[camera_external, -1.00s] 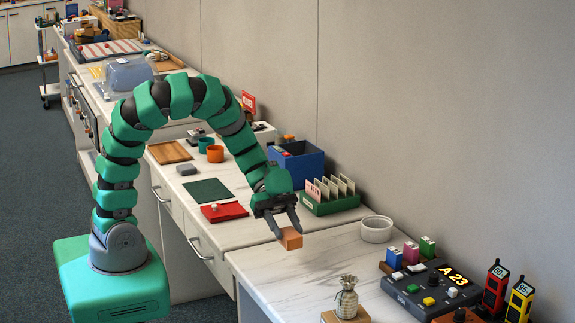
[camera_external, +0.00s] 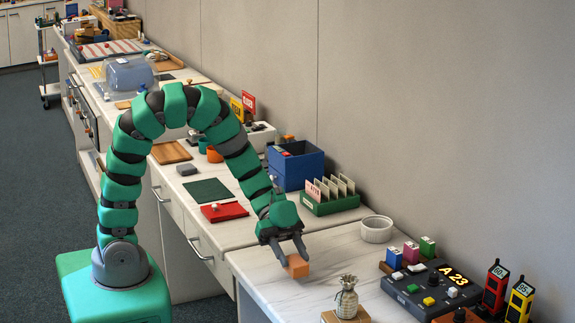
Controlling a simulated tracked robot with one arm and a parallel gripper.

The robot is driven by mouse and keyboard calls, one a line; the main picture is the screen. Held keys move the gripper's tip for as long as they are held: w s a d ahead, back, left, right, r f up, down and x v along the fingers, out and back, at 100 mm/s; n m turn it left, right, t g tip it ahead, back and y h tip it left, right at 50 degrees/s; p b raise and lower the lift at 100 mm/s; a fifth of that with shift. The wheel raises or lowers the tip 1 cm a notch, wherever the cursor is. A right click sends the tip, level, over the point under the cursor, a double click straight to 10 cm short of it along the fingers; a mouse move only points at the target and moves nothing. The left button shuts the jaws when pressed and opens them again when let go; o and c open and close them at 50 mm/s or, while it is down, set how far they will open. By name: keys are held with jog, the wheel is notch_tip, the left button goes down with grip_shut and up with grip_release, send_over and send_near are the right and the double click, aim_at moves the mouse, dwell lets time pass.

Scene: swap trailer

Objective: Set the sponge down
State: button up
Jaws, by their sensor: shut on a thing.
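The sponge (camera_external: 297,267) is a small orange-brown block. My gripper (camera_external: 291,257) points down and is shut on it, with the sponge between the fingertips. It is over the near left part of the white marbled counter (camera_external: 345,255). I cannot tell whether the sponge's underside touches the counter or hangs just above it.
A pineapple-shaped ornament (camera_external: 346,298) on a wooden block stands close in front of the sponge. A white round dish (camera_external: 377,229) is behind to the right. A dark control panel (camera_external: 431,290) lies at the right. Bare counter lies between them. A green card rack (camera_external: 331,198) stands behind.

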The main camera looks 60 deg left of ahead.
jog(key=shift+f+b, duration=0.3)
jog(key=shift+f, duration=0.8)
jog(key=shift+f, duration=0.1)
jog(key=o, duration=0.9)
jog(key=shift+o, duration=0.2)
jog(key=shift+w+a+r, duration=0.1)
jog(key=shift+a+r, duration=0.25)
jog(key=shift+a, duration=0.15)
jog(key=p+v, duration=0.3)
jog(key=v, duration=0.8)
jog(key=shift+p, duration=0.35)
